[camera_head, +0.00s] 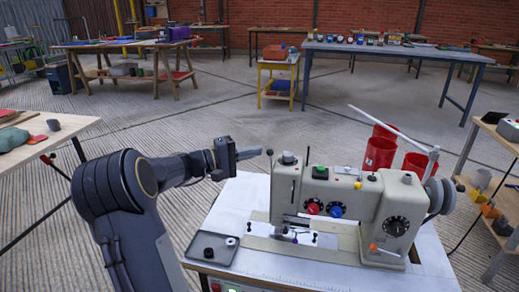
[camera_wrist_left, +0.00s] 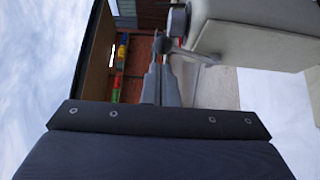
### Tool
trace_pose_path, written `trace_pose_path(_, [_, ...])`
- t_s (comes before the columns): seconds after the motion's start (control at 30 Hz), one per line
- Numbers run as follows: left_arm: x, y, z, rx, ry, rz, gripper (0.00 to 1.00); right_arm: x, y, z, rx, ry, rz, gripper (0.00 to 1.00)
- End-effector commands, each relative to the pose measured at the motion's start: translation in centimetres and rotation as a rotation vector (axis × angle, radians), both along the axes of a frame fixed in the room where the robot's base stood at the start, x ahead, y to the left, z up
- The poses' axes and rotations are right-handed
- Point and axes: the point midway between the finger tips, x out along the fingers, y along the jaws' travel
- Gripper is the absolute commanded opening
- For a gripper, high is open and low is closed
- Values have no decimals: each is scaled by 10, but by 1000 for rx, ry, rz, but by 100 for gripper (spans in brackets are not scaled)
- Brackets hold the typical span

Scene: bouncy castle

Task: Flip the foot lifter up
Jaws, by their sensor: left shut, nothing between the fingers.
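A cream sewing machine (camera_head: 345,195) stands on a white-topped table. A thin lever with a dark ball end (camera_head: 270,153), which looks like the foot lifter, sticks up at the left end of the machine head. In the left wrist view a grey lever (camera_wrist_left: 200,56) comes off the cream machine body (camera_wrist_left: 255,40), its rounded end by my fingertips. My left gripper (camera_head: 250,153) is shut and empty, reaching in from the left, its tips close beside the ball end. The left wrist view shows its fingers (camera_wrist_left: 160,75) together; I cannot tell whether they touch the lever. My right gripper is not in view.
A dark tray (camera_head: 212,249) with small parts lies left of the machine on the white tabletop (camera_head: 240,205). Workbenches stand farther back, with open floor between.

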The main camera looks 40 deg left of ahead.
Motion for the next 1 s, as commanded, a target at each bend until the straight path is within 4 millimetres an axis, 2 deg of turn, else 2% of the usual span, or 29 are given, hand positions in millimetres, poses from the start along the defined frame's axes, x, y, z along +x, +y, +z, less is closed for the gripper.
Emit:
trace_pose_path(0.13, [-25, 12, 3, 1, 1, 4, 0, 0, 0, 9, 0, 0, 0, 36])
trace_pose_path(0.33, [-45, 20, 1, 0, 1, 1, 0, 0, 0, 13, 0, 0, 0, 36])
trace_pose_path(1.0, [-47, 19, 1, 1, 1, -3, 0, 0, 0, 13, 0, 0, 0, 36])
